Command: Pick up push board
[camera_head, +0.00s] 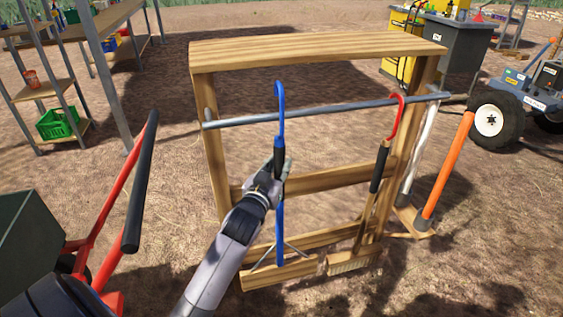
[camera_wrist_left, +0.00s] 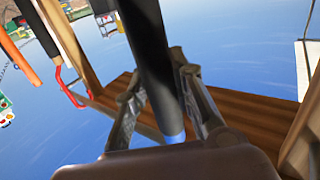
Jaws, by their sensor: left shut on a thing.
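The push board has a blue hooked pole (camera_head: 281,210) with a black grip and a wooden board (camera_head: 279,273) at its foot. It stands upright at the wooden rack, its hook by the metal rail; I cannot tell whether the hook touches the rail. My left gripper (camera_head: 279,168) is shut on the black grip. In the left wrist view the fingers (camera_wrist_left: 168,95) close around the black grip (camera_wrist_left: 148,45), with a bit of blue pole (camera_wrist_left: 172,137) below. My right gripper is out of view.
The wooden rack (camera_head: 310,48) carries the metal rail (camera_head: 325,110). A brush with a red hook (camera_head: 392,125) hangs to the right, beside an orange-handled tool (camera_head: 447,170). A red-framed cart (camera_head: 105,208) stands at the left. A wheeled machine (camera_head: 491,121) is at the right.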

